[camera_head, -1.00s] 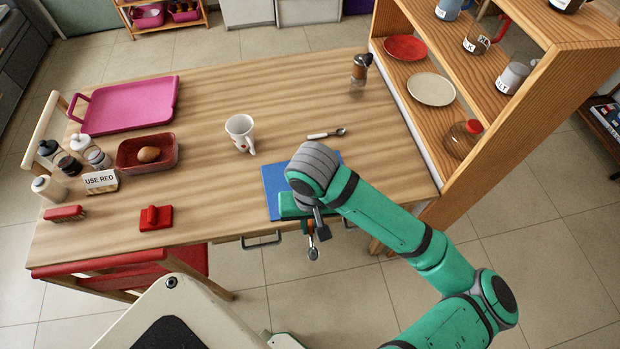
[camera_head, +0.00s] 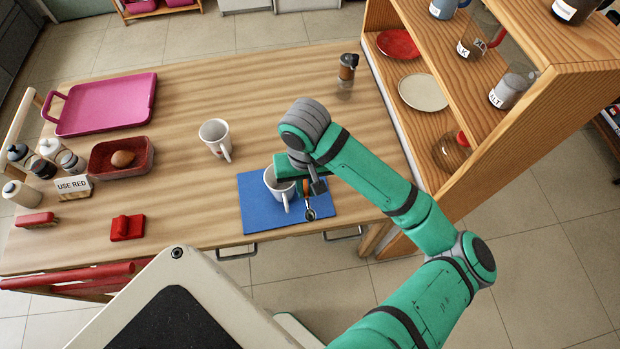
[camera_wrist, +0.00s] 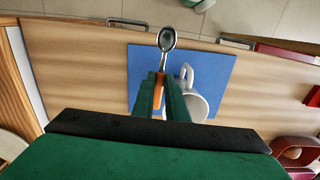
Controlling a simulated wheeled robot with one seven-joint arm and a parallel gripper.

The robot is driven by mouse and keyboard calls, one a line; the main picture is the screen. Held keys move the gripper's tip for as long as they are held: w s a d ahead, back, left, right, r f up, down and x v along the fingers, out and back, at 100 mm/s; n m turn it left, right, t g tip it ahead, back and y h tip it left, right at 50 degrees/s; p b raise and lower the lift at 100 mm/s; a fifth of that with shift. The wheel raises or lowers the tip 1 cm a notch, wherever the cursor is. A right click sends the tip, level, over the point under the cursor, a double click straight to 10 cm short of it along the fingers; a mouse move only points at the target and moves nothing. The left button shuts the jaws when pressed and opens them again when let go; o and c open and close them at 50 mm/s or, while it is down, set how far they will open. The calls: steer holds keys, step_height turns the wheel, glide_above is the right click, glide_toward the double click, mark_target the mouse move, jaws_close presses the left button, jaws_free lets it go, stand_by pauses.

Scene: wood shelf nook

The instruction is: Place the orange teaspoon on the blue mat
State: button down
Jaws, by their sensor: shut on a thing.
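The orange teaspoon (camera_head: 310,213) is held in my gripper (camera_head: 305,188), its metal bowl pointing toward the near side of the table. In the wrist view its orange handle (camera_wrist: 158,97) is between the shut fingers, and the bowl (camera_wrist: 167,40) sticks out past them. The blue mat (camera_head: 262,216) lies at the table's near edge, below the gripper and spoon. The height of the spoon above it is hard to tell. A white mug (camera_head: 278,187) stands on the mat just left of the gripper, partly hidden by it; it also shows in the wrist view (camera_wrist: 198,106).
Another white mug (camera_head: 214,136) stands left of my arm. A wooden shelf (camera_head: 540,110) with dishes rises on the right. A pink tray (camera_head: 105,103), a red bin (camera_head: 104,160) and a red block (camera_head: 127,228) are on the left. The mat's near right part is bare.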

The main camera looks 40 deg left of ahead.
steer(key=w+a+f, duration=0.1)
steer(key=w+f, duration=0.1)
steer(key=w+a+f, duration=0.1)
steer(key=w+f, duration=0.1)
steer(key=w+a+f, duration=0.1)
steer(key=w+f, duration=0.2)
steer(key=shift+a, duration=0.3)
steer(key=shift+w+f, duration=0.15)
steer(key=shift+f, duration=1.6)
steer(key=shift+f, duration=0.15)
steer(key=c, duration=1.8)
jaws_free()
steer(key=shift+o, duration=0.2)
step_height(320, 180, up, 12)
steer(key=shift+r, duration=0.2)
